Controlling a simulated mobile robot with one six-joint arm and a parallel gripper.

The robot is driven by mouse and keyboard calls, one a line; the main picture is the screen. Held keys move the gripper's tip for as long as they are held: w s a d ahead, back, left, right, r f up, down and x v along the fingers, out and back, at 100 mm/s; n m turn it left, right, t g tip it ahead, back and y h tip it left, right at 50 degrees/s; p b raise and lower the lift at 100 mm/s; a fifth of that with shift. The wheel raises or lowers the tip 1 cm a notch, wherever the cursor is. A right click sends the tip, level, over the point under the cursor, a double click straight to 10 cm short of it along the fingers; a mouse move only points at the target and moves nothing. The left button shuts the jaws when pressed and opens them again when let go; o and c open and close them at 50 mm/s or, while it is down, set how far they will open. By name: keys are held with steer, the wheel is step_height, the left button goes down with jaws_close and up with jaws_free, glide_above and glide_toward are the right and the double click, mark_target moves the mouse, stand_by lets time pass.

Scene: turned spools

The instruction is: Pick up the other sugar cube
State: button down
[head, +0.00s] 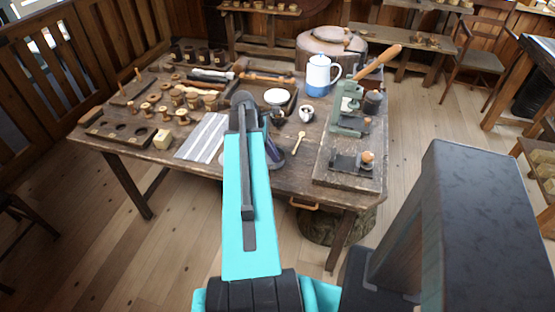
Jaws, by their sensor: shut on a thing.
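My gripper (275,156) is low over the near edge of the table, just right of my cyan arm link, which covers most of it. Its fingertips do not show clearly. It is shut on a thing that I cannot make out. No sugar cube can be made out in the head view. A white round dish (277,97) stands behind the gripper, and a small cup (306,113) stands to its right. Whether the dish holds anything is too small to tell.
The wooden table (235,180) is crowded. A wooden spoon (299,140) lies right of the gripper. A blue-and-white pot (319,76) and green press (347,115) stand at right.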

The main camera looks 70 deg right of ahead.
steer(key=shift+r, duration=0.1)
step_height(320, 180, up, 10)
steer(key=b, duration=0.1)
stand_by(0.8)
steer(key=shift+w, duration=0.1)
stand_by(0.5)
